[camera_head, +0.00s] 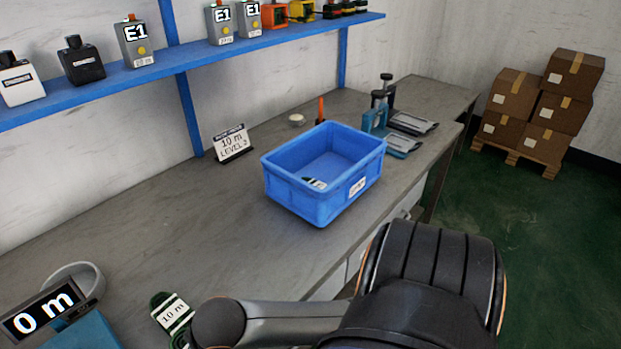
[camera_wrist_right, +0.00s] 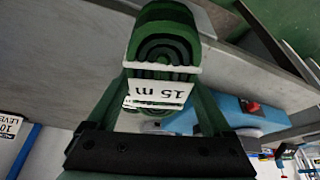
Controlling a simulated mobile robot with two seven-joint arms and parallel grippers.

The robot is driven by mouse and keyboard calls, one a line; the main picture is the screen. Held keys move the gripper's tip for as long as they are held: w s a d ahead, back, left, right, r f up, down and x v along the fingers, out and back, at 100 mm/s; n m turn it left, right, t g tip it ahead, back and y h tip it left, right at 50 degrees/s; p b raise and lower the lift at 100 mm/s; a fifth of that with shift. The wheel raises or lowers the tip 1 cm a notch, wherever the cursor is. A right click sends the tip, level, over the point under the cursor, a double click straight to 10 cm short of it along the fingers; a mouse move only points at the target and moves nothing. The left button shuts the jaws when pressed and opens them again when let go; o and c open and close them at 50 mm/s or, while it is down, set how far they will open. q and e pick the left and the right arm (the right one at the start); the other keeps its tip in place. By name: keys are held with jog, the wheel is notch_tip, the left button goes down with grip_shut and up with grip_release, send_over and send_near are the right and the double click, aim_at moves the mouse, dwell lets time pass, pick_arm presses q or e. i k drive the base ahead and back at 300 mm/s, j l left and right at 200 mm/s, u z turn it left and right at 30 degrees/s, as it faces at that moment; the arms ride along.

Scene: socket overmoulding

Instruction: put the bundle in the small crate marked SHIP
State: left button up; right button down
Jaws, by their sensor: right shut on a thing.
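The small blue crate (camera_head: 290,193) stands on the bench in the head view, with a white label (camera_head: 357,187) on its side that is too small to read surely. My right gripper (camera_wrist_right: 163,80) is shut on a coiled dark green bundle (camera_wrist_right: 165,30) with a white tag reading 15 m, upside down in the right wrist view. My left gripper is out of view.
A card reading 10 m, LEVEL 2 (camera_head: 232,144) stands left of the crate. Blue-based tools (camera_head: 376,122) stand beyond it.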

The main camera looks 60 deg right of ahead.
aim_at(340, 172)
jog(key=k+l+u, duration=0.1)
jog(key=l, duration=0.3)
jog(key=k+l+u, duration=0.15)
jog(key=l, duration=0.2)
jog(key=k+l+u, duration=0.1)
jog(key=l, duration=0.25)
jog(key=k+l+u, duration=0.1)
jog(key=k+l, duration=0.35)
jog(key=l, duration=0.15)
jog(key=k+l, duration=0.15)
jog(key=l, duration=0.25)
jog(key=k+l, duration=0.2)
jog(key=l, duration=0.15)
jog(key=k+l+u, duration=0.1)
jog(key=l, duration=0.3)
jog(key=k, duration=0.1)
